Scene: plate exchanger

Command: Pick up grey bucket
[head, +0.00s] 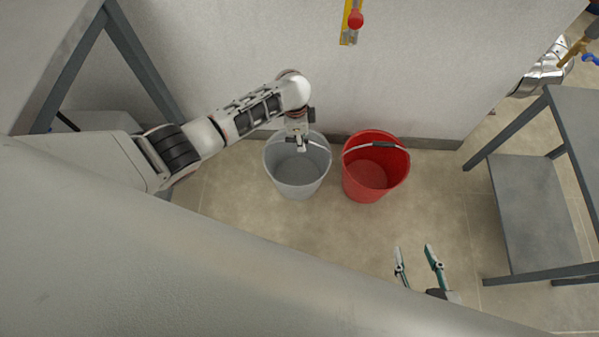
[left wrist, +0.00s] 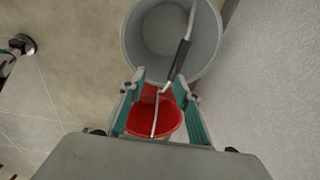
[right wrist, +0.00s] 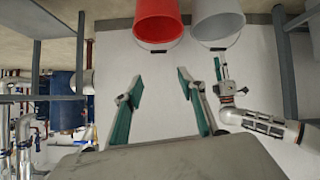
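The grey bucket (head: 298,180) stands upright on the floor by the wall, left of the red bucket. Its handle with a dark grip (left wrist: 181,58) is raised across the opening in the left wrist view. My left gripper (left wrist: 158,80) is open, with the handle close to its right fingertip; I cannot tell whether they touch. In the head view the left gripper (head: 300,147) is over the far part of the bucket's opening, its fingers mostly hidden. My right gripper (head: 413,248) is open and empty, in front of the red bucket and apart from both buckets.
The red bucket (head: 372,181) stands close beside the grey one. A grey metal table (head: 535,205) with a lower shelf is at the right. Another table frame (head: 143,62) is at the left. The wall is right behind the buckets; floor in front is clear.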

